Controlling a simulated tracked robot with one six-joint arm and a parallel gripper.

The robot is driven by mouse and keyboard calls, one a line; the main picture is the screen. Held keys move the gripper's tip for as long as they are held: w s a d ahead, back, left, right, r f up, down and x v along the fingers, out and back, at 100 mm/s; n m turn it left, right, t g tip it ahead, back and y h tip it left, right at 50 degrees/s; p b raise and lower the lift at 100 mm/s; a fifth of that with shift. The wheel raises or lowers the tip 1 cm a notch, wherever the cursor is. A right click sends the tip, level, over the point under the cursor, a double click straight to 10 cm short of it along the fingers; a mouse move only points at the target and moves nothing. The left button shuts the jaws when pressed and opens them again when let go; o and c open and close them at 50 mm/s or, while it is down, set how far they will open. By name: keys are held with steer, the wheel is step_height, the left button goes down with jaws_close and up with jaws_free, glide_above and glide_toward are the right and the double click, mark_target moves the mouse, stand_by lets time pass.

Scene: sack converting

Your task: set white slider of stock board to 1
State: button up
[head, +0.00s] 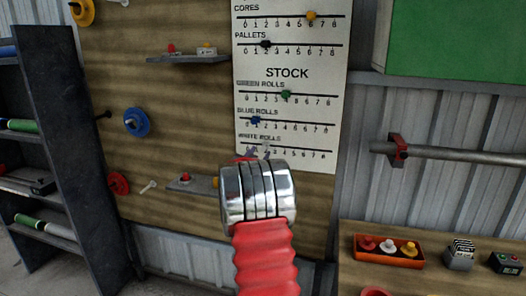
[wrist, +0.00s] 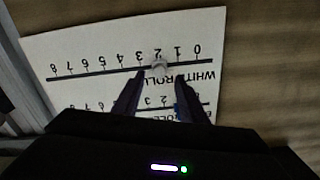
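The stock board (head: 318,118) is a white sheet with slider scales on the wooden wall. The white slider (head: 266,149) sits on the white rolls line, the lowest scale. The wrist view shows the board upside down, with the white slider (wrist: 159,64) at about the 2 mark; the 1 mark lies to its right there. My gripper (wrist: 159,77) is open, its two dark fingers apart with the slider between and just beyond their tips. In the head view my gripper (head: 257,156) is at the board's lower edge, mostly hidden behind my wrist.
The green slider (head: 286,94) and blue slider (head: 256,120) sit on the lines above. A small shelf (head: 190,184) juts from the wall left of my wrist. A pipe (head: 460,154) and a bench with an orange tray (head: 363,255) are at right.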

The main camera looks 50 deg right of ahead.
mark_target(263, 149)
steer(key=shift+x, duration=2.3)
steer(key=shift+c, duration=0.3)
jaws_close()
